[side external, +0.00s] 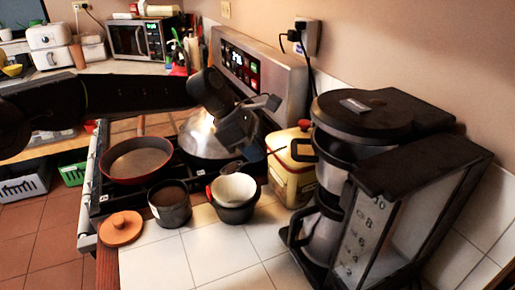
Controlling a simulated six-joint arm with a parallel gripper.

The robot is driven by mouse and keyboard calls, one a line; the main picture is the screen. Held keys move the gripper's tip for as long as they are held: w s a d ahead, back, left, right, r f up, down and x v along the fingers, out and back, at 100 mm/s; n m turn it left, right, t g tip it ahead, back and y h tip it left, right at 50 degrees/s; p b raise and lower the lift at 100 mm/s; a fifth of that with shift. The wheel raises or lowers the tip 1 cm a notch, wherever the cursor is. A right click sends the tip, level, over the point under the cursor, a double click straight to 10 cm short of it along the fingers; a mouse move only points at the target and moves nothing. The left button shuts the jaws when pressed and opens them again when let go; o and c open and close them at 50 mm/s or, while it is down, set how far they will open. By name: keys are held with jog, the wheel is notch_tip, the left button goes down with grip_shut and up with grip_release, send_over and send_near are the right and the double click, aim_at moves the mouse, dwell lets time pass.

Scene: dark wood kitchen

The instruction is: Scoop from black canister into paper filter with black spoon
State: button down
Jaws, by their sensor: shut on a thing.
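The black canister (170,206) stands open on the white tiled counter, with dark brown contents visible inside. To its right, the white paper filter (235,187) sits in a black holder (236,213) with a red part at its left. My gripper (252,146) is above and slightly behind the filter, tilted down, and is shut on the black spoon (230,168). The spoon is small and dark against the stove, so its bowl and any load in it cannot be made out. The spoon appears above the filter's back rim, apart from the canister.
An orange-brown lid (120,228) lies left of the canister. A red pan (137,160) and a metal pan (205,138) sit on the stove behind. A cream tin (292,172) and a large coffee machine (345,190) stand close on the right. The front tiles are clear.

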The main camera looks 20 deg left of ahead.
aim_at(241, 164)
jog(key=shift+s+a+t+h, duration=0.25)
jog(key=shift+a+h, duration=0.45)
jog(key=shift+h, duration=0.5)
jog(key=shift+s+a+r+t+h, duration=0.1)
jog(key=shift+a+r+t+h, duration=0.3)
jog(key=shift+h, duration=0.35)
jog(key=shift+s+a+r+t+h, duration=0.15)
jog(key=shift+a+h, duration=0.35)
jog(key=shift+h, duration=0.25)
jog(key=shift+w, duration=0.1)
jog(key=shift+d, duration=0.15)
jog(key=y, duration=0.1)
jog(key=d+y, duration=0.1)
jog(key=y, duration=0.1)
jog(key=shift+w+d+f+g, duration=0.3)
jog(key=shift+d+f+g, duration=0.05)
jog(key=shift+f+g, duration=0.05)
jog(key=shift+w+d+f+g+y, duration=0.15)
jog(key=shift+d+g+y, duration=0.15)
jog(key=shift+d+y, duration=0.6)
jog(key=shift+w+d+r+g+y, duration=0.1)
jog(key=shift+d+r+g+y, duration=0.1)
jog(key=shift+y, duration=0.65)
jog(key=shift+w+d+r+g+y, duration=0.1)
jog(key=shift+r+g+y, duration=0.1)
jog(key=shift+y, duration=0.65)
